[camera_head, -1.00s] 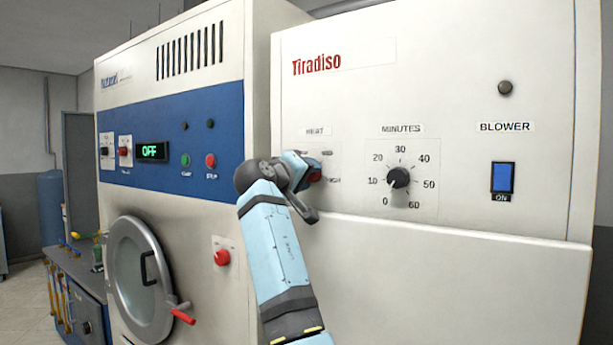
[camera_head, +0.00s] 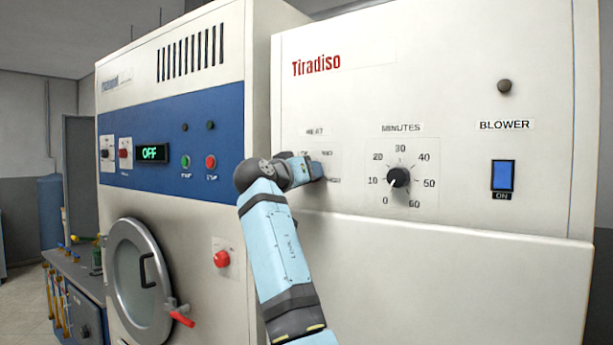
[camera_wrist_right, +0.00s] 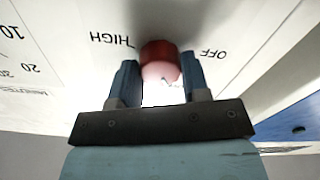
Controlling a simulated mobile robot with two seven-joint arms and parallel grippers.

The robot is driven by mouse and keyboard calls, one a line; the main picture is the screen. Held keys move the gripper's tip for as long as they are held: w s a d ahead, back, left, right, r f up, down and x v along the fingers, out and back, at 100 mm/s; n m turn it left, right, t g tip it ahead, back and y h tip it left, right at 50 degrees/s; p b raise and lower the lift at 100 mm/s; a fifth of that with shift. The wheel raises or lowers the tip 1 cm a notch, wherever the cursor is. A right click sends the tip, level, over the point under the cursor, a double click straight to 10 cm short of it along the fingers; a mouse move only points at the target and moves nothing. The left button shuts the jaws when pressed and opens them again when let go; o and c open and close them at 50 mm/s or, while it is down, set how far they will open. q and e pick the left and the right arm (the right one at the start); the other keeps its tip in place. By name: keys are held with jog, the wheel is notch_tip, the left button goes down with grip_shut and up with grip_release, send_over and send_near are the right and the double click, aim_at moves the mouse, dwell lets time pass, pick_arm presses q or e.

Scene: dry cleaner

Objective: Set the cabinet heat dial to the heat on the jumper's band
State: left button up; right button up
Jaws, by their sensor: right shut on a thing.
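The cabinet heat dial is a round red knob (camera_wrist_right: 160,58) in the right wrist view, between the words HIGH and OFF on the white panel. My right gripper (camera_wrist_right: 158,82) is shut on it, one finger on each side. The dial's pointer cannot be made out. In the head view my right gripper (camera_head: 318,166) is at the dial under the HEAT label (camera_head: 315,132) and hides the dial. The small words around it are partly covered. The jumper and its band are not in view. My left gripper is not in view.
Right of the heat dial are the black MINUTES dial (camera_head: 398,177) and the blue BLOWER switch (camera_head: 502,176). Left stands a machine with a blue panel (camera_head: 215,130), an OFF display, a red button (camera_head: 222,259) and a round door (camera_head: 140,275). The cabinet's lower front is clear.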

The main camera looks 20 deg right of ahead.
dwell(0.3)
jog(key=o, duration=0.9)
jog(key=shift+s+a, duration=0.1)
jog(key=shift+a, duration=0.05)
jog(key=shift+b+v, duration=1.05)
jog(key=shift+v, duration=5.7)
